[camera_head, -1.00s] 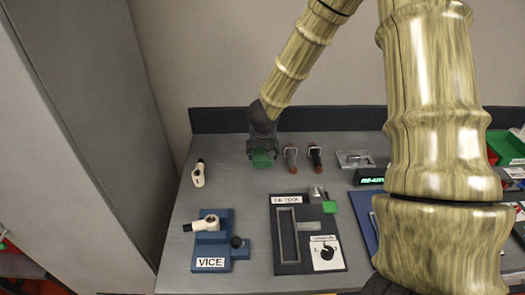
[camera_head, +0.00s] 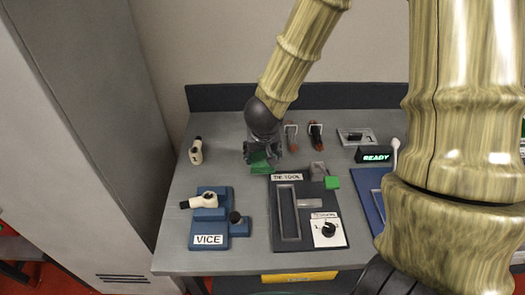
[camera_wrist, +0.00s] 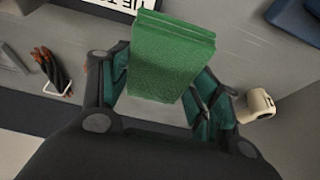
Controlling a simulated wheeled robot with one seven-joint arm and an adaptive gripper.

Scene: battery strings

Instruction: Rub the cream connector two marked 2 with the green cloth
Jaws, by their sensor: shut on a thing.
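My gripper (camera_head: 262,152) is shut on the green cloth (camera_head: 260,163), a folded block that also shows between the fingers in the wrist view (camera_wrist: 172,58). It is over the back of the bench, just behind the tie tool. A cream connector (camera_head: 204,200) with a dark end lies in the blue vice (camera_head: 208,229), front left of my gripper; no number on it can be read. Another cream connector (camera_head: 196,154) lies loose behind the vice, with a small mark that looks like 1. A cream connector (camera_wrist: 258,104) shows right of the fingers in the wrist view.
The tie tool board (camera_head: 305,240) with a green-ended lever (camera_head: 332,182) is right of the vice. Two red-and-dark hand tools (camera_head: 315,135), a grey tray (camera_head: 357,137) and a READY display (camera_head: 375,156) stand at the back right. Bare bench lies between vice and gripper.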

